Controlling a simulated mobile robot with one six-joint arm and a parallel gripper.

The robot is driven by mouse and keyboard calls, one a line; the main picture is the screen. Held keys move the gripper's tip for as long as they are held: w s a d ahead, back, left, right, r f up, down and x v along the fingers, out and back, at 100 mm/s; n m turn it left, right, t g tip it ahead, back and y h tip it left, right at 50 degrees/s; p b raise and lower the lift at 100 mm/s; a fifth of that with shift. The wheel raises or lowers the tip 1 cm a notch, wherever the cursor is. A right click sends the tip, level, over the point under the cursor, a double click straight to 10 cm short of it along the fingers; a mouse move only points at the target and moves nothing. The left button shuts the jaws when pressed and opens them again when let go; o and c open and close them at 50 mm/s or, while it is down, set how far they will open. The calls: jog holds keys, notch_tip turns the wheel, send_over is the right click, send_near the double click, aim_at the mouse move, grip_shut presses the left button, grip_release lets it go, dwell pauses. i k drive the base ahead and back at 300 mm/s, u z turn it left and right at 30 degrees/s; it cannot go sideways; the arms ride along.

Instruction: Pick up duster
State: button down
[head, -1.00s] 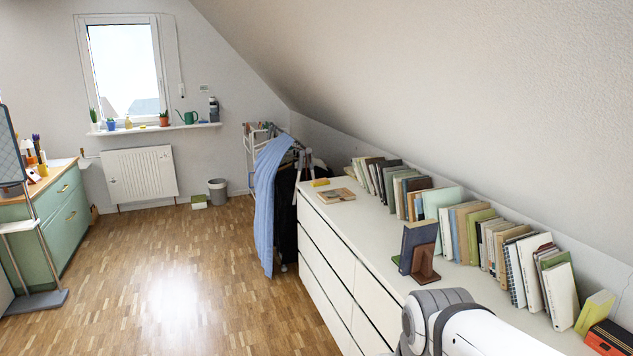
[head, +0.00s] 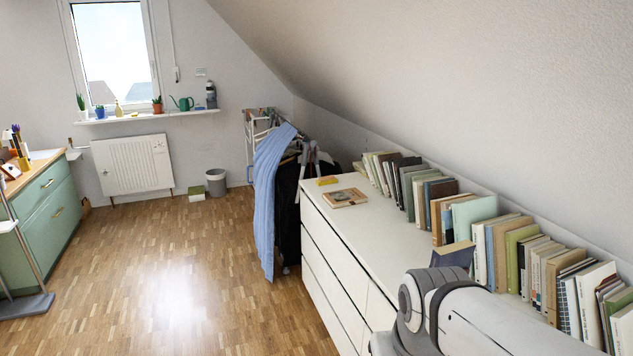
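I cannot make out a duster for certain in the head view. A small yellow block (head: 327,181) lies at the far end of the white dresser (head: 350,220); it is too small to identify. My arm shows at the lower right, over the dresser's near part. My gripper is out of view, so whether it is open or shut is not shown.
A row of books (head: 520,240) lines the dresser's wall side, and a flat book (head: 345,197) lies near the yellow block. A drying rack with blue cloth (head: 268,195) stands beyond. A green cabinet (head: 55,215) is at left. The wooden floor (head: 180,270) between is clear.

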aim_at(328, 179)
jog(key=z, duration=0.4)
jog(key=k, duration=1.35)
jog(key=z, duration=0.05)
jog(key=i, duration=0.8)
jog(key=u, duration=1.15)
jog(key=i, duration=1.5)
jog(key=u, duration=0.45)
jog(key=i, duration=1.6)
jog(key=z, duration=0.45)
jog(key=i, duration=1.4)
jog(key=z, duration=1.55)
jog(key=i, duration=0.8)
jog(key=z, duration=0.5)
